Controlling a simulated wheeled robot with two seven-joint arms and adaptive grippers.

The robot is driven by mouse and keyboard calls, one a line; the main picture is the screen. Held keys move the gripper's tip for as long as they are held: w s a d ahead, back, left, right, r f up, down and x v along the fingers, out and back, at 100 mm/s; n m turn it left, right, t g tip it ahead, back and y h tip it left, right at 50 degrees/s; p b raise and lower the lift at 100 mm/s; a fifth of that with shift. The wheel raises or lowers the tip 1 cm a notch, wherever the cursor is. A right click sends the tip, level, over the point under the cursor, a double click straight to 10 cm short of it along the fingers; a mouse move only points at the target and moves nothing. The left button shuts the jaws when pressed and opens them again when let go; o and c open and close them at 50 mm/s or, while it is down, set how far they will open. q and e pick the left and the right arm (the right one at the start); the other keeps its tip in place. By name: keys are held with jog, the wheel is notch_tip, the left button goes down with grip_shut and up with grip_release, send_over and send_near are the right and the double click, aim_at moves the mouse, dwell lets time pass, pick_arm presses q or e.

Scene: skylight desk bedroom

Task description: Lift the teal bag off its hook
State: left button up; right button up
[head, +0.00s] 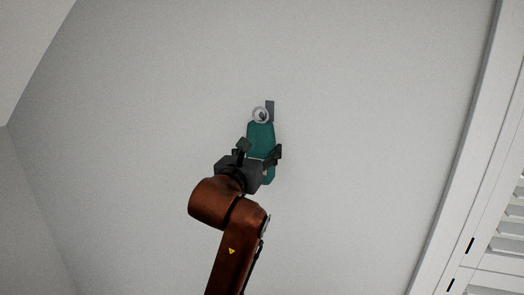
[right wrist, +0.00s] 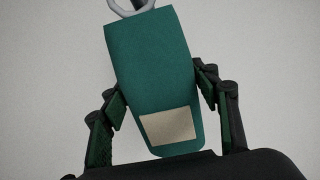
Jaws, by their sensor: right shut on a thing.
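The teal bag (head: 261,136) hangs on the wall below a dark hook (head: 270,109). A pale ring (head: 261,114) at its top is at the hook. My right gripper (head: 260,153) is at the bag, one finger on each side, shut on it. In the right wrist view the bag (right wrist: 152,70) is slightly tilted, with a beige patch (right wrist: 167,126) near its bottom. The gripper fingers (right wrist: 163,100) flank its lower half there. The ring (right wrist: 130,6) and part of the hook are cut off at the top edge. My left gripper is not in view.
The plain grey wall (head: 380,130) around the bag is clear. A white frame (head: 463,150) with louvred shutters (head: 510,220) stands at the right. A sloped ceiling surface (head: 25,45) is at the upper left.

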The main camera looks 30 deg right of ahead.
aim_at(258, 154)
jog(key=shift+b+v, duration=0.7)
jog(key=shift+v, duration=2.4)
jog(key=shift+f, duration=0.1)
